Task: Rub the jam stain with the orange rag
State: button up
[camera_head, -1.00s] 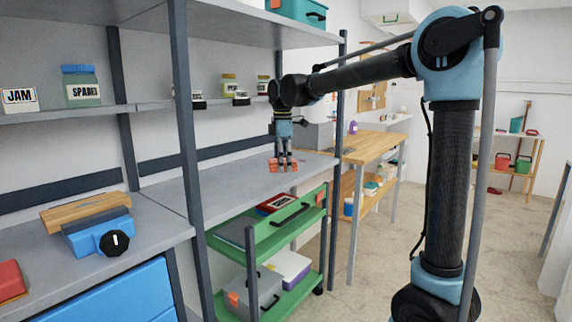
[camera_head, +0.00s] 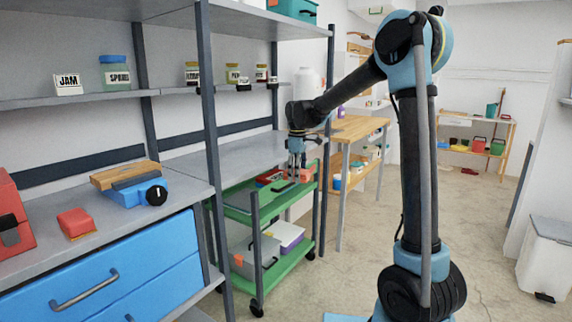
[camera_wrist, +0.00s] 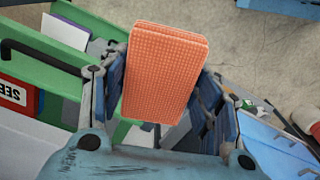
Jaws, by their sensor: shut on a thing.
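My gripper (camera_head: 297,163) is shut on the orange rag (camera_head: 308,172), above the far end of the green cart and in front of the grey shelf's edge. In the wrist view, the orange rag (camera_wrist: 166,72) is a folded, waffle-textured pad between the two blue fingers (camera_wrist: 165,95) and covers the middle of the picture. I cannot make out a jam stain in either view. A white JAM label (camera_head: 67,84) stands on the upper left shelf.
The green cart (camera_head: 240,203) stands below the grey worktop (camera_head: 215,155), with boxes on its lower tray. A wooden bench (camera_head: 355,128) is behind.

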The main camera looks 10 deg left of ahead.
jog(key=w+d+f+m, duration=0.4)
jog(key=d+f, duration=0.3)
jog(key=w+d+f+m, duration=0.3)
jog(key=d+f, duration=0.4)
jog(key=d, duration=0.1)
jog(key=d+f+m, duration=0.9)
jog(key=d+f, duration=0.5)
jog(key=d, duration=0.2)
jog(key=shift+s+f, duration=0.3)
jog(key=shift+s, duration=0.1)
jog(key=shift+d, duration=0.1)
